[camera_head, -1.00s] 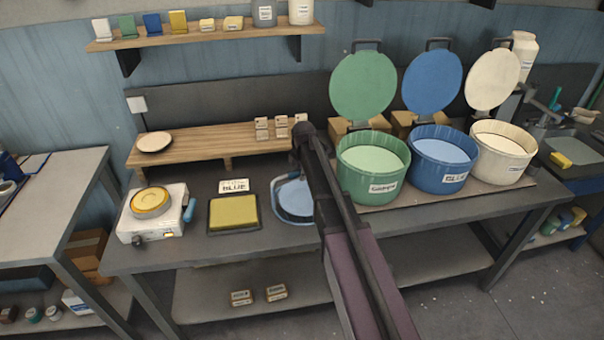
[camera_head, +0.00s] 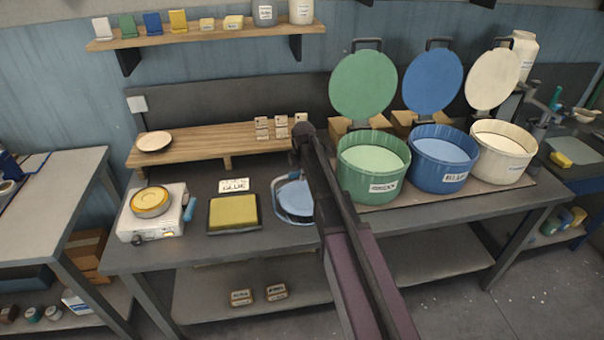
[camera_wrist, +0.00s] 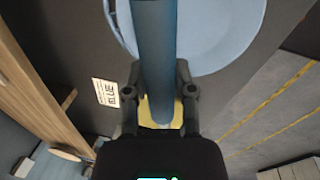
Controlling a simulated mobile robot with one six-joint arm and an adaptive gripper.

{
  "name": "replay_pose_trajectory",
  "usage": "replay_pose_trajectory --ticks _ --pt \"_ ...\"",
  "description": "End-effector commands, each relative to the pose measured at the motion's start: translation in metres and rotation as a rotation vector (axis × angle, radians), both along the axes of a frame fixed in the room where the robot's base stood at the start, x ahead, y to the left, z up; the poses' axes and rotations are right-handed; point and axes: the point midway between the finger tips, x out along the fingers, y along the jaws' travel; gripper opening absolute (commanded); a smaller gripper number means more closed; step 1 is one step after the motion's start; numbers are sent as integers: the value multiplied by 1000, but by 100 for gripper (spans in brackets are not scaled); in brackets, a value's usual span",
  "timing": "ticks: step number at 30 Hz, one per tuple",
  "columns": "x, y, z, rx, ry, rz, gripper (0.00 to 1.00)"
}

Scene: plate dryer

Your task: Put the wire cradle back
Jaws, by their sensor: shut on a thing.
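My gripper (camera_wrist: 159,72) is shut on the blue handle (camera_wrist: 155,40) of what looks like the wire cradle. A pale wire edge of the cradle (camera_head: 276,200) shows in the head view, left of my arm. A light blue disc (camera_head: 294,197) shows within the wire edge, and it also fills the top of the wrist view (camera_wrist: 215,35). I cannot tell whether the cradle touches the bench. My arm hides its right side and my gripper in the head view.
A yellow pad in a dark tray (camera_head: 234,211) and a hotplate (camera_head: 152,215) are to the left. Open green (camera_head: 372,185), blue (camera_head: 443,178) and cream (camera_head: 503,165) tubs stand to the right. A low wooden rack (camera_head: 200,145) is behind, with a plate (camera_head: 154,142) on it.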

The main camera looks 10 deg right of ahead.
Motion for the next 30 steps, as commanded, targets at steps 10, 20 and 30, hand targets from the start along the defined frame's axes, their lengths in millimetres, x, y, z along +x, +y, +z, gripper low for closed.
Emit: replay_pose_trajectory --ticks 10,20,30 --pt "-1 0 -1 0 3 -1 45" --pt "-1 0 0 0 1 0 74" --pt "-1 1 0 0 0 -3 74"
